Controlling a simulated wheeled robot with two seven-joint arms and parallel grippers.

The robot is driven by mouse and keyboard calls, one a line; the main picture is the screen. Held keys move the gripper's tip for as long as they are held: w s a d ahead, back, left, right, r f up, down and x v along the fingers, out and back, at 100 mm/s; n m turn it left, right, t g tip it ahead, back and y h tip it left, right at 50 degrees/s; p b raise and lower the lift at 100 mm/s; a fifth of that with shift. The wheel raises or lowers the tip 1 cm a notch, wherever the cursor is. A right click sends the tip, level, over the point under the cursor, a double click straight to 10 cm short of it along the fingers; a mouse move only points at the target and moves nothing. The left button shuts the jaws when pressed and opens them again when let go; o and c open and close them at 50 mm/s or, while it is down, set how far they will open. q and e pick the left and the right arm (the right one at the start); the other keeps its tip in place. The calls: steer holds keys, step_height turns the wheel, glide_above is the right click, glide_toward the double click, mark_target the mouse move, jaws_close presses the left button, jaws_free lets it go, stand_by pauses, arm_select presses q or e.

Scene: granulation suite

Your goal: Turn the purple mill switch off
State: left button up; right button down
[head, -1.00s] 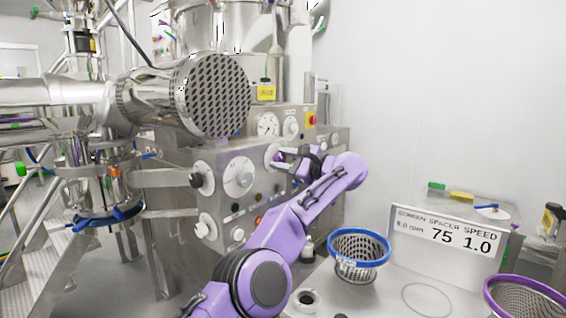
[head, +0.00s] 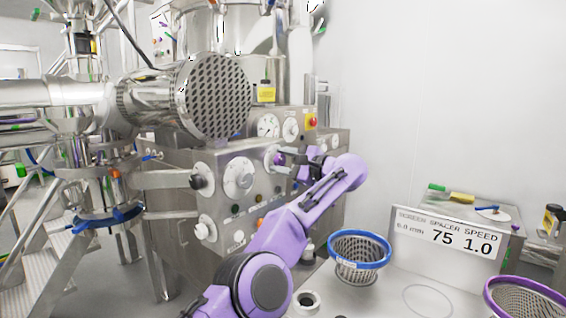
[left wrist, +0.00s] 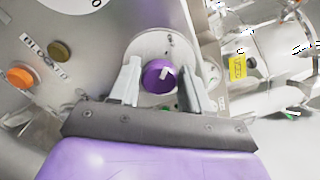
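The purple mill switch (left wrist: 158,76) is a round knob with a white pointer mark, on a pale round plate (left wrist: 146,48). In the head view the knob (head: 277,158) shows small on the front of the steel machine, partly hidden by my gripper. My left gripper (left wrist: 160,86) is open in front of it. The left gripper also shows in the head view (head: 287,160). My right gripper is not in view.
The panel has a large white dial (head: 239,178), a gauge (head: 267,126) and a red button (head: 311,121). An orange button (left wrist: 20,77) is near the knob. A blue-rimmed basket (head: 358,257) and a speed sign (head: 446,238) stand on the bench at right.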

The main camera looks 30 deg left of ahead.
arm_select(q)
steer(key=shift+o, duration=0.9)
steer(key=shift+d, duration=0.1)
steer(key=shift+d, duration=0.35)
steer(key=s+d+p, duration=0.1)
steer(key=d, duration=0.8)
steer(key=shift+d, duration=0.4)
